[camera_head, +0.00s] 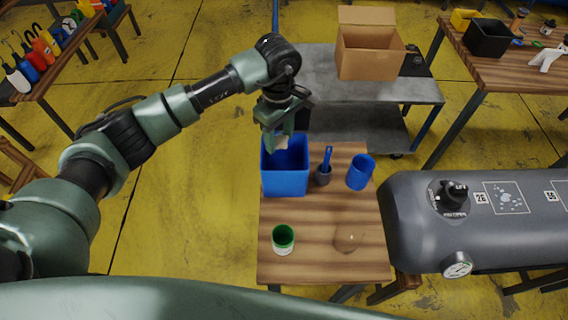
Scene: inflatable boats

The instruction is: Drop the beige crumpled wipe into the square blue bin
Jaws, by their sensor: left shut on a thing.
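The square blue bin (285,182) stands at the far left corner of the wooden table. My left gripper (281,142) points down over the bin's opening. It is shut on the beige crumpled wipe (282,144), a small pale piece showing at the fingertips, over the bin's dark inside. The exact height of the wipe against the bin's rim is hard to tell. My right gripper is not in view.
A grey tank (480,222) is at right. A metal cart (385,92) with a cardboard box (369,55) stands behind.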

